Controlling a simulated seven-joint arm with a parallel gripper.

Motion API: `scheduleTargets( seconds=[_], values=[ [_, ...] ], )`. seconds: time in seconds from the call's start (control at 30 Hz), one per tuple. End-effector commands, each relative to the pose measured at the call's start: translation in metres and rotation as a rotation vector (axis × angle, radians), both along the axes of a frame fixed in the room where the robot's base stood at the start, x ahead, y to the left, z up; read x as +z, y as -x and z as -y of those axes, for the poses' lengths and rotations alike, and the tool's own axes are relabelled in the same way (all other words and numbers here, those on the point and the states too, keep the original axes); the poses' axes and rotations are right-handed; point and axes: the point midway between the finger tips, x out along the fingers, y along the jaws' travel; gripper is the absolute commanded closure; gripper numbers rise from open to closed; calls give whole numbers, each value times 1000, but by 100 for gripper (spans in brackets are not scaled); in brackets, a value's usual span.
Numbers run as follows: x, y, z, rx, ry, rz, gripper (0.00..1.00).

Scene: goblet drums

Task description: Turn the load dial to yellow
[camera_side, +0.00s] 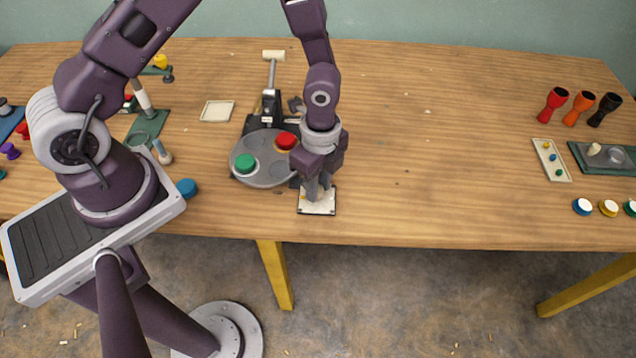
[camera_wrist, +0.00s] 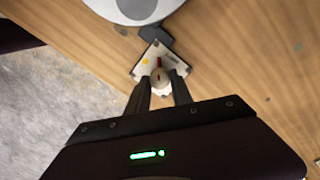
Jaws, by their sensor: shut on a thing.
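The load dial is a white knob (camera_wrist: 161,84) on a small pale plate (camera_side: 318,208) at the table's front edge. In the wrist view the plate (camera_wrist: 147,72) carries a small yellow mark left of the knob, and a red line shows at the knob's upper side. My gripper (camera_wrist: 160,89) is shut on the knob, one dark finger on each side. In the side view my gripper (camera_side: 318,192) comes straight down over the plate and hides the knob. I cannot tell exactly which mark the dial points to.
A blue disc (camera_side: 186,187) lies farther left. Goblet drums (camera_side: 578,107) and trays are far right.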

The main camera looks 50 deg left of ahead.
Motion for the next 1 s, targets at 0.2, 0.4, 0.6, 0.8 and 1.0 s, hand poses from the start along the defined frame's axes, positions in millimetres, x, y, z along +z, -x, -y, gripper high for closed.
scheduleTargets(
  seconds=[0.2,0.4,0.6,0.8,1.0],
  values=[
    [1,-1,0,205,1,2,100],
    [1,-1,0,392,1,3,100],
    [1,-1,-1,561,1,2,100],
    [1,-1,-1,697,1,2,100],
    [1,-1,-1,787,2,2,100]
  ],
)
